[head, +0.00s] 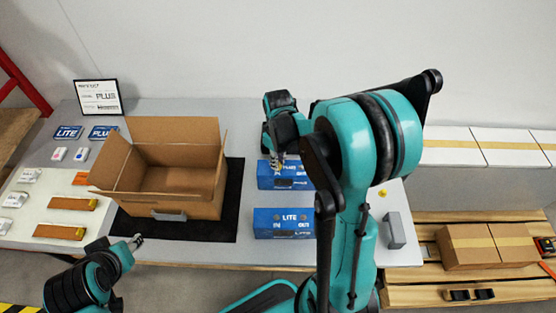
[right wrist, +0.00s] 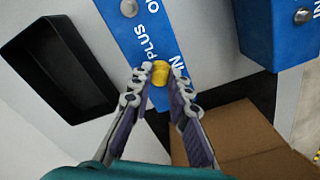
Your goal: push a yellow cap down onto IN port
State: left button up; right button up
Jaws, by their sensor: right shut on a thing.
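My right gripper (head: 278,163) is over the blue PLUS analyser (head: 290,182) in the head view. In the right wrist view my right gripper (right wrist: 158,88) is shut on a yellow cap (right wrist: 160,70). The cap is over the end of the blue PLUS analyser (right wrist: 150,45) marked IN. The IN port itself is hidden by the cap and fingertips, and I cannot tell whether the cap touches it. A grey round port (right wrist: 129,8) shows at the other end. Another yellow cap (head: 382,193) lies on the table. My left gripper (head: 137,241) is away at the table's front edge, too small to judge.
A blue LITE analyser (head: 284,229) stands nearer the front. An open cardboard box (head: 175,182) is to the left on a black mat (head: 233,200). Flat parts lie far left.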

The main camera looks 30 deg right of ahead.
jog(key=shift+f, duration=0.1)
jog(key=o, duration=0.8)
jog(key=shift+r+p, duration=2.6)
jog(key=shift+r, duration=1)
jog(key=shift+a, duration=0.1)
jog(key=s+a+r+m+t+b, duration=0.1)
jog(key=s+a+t+b, duration=0.1)
jog(key=s+a, duration=0.1)
jog(key=s+a+r+m+t+b, duration=0.1)
jog(key=s+a+m+t+b, duration=0.1)
jog(key=s+a+b, duration=0.1)
jog(key=s+a+r+m+t+b, duration=0.1)
jog(key=s+a+t+b, duration=0.1)
jog(key=s+a+t, duration=0.1)
jog(key=shift+s+a+r+m, duration=0.15)
jog(key=shift+s+a+m, duration=0.15)
jog(key=shift+s+a, duration=0.55)
